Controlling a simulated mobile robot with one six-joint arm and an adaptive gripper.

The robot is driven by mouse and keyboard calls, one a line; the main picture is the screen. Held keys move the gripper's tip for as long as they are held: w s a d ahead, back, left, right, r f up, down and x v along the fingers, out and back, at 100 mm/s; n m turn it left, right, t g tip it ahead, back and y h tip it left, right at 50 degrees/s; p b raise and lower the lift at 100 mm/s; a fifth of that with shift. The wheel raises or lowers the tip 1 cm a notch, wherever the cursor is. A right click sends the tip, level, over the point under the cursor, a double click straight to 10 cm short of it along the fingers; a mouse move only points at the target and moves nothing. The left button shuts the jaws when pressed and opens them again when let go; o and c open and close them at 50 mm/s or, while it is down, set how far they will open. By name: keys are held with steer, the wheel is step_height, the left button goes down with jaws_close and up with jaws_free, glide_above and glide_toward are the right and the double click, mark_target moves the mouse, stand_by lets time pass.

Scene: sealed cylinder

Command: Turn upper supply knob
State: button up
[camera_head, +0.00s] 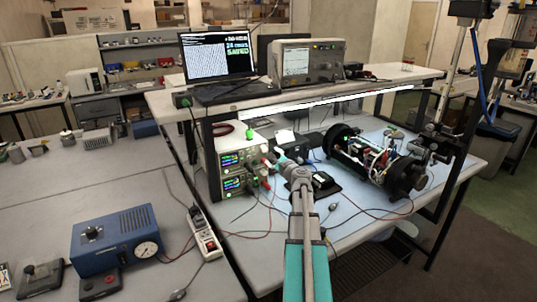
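Two bench power supplies are stacked under the shelf at the left of the workbench. My arm reaches in from the bottom of the picture, and my gripper (274,159) is at the right end of the upper supply's front. The upper supply's knob is too small or hidden behind the gripper to make out. I cannot tell whether the gripper touches the supply, or whether its fingers are open or shut.
A cylinder assembly (376,160) with open electronics lies on the workbench to the right. A laptop (217,58) and an oscilloscope (308,62) stand on the shelf (300,97) above. Cables lie around the gripper. A power strip (203,233) and blue box (116,238) are at left.

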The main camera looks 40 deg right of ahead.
steer(key=v, duration=0.6)
steer(key=shift+s, duration=0.15)
stand_by(0.6)
